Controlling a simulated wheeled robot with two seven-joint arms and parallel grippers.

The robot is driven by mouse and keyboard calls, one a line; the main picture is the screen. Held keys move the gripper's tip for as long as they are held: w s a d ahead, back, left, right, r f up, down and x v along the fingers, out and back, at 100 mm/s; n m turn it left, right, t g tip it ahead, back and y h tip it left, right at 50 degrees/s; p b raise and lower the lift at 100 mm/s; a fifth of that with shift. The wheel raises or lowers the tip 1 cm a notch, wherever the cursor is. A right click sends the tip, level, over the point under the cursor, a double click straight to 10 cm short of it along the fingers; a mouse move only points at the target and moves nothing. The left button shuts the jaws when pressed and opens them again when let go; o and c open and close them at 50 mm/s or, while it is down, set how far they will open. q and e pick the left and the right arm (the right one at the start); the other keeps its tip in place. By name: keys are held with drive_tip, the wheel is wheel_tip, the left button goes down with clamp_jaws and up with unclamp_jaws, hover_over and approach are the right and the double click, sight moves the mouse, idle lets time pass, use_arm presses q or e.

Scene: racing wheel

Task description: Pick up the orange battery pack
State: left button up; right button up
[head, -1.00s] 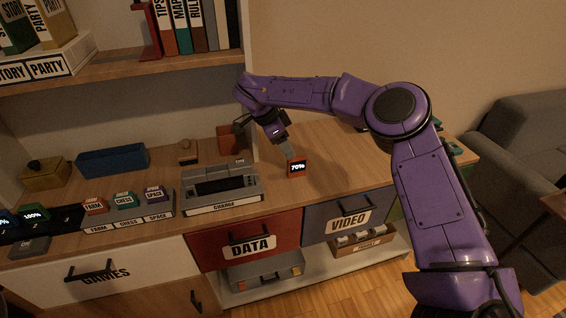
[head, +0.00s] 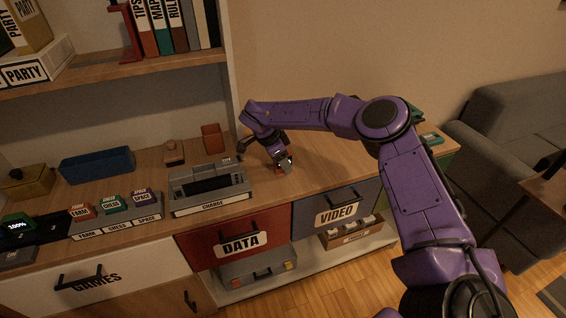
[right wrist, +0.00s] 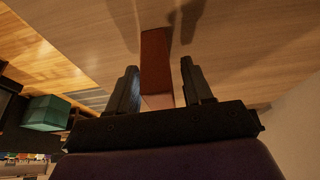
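The orange battery pack (head: 279,170) stands on the wooden counter top, right of the grey charge station (head: 209,187). It is mostly hidden by my right gripper (head: 285,163) in the head view. In the right wrist view the battery pack (right wrist: 156,60) lies between the two dark fingers of my right gripper (right wrist: 160,86). A gap shows between the pack and the finger on either side, so the gripper is open around it. My left gripper is in neither view.
A row of labelled cartridges (head: 111,203) and a blue bin (head: 97,166) are left of the charge station. The counter to the right is mostly clear.

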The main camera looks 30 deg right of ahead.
clamp_jaws()
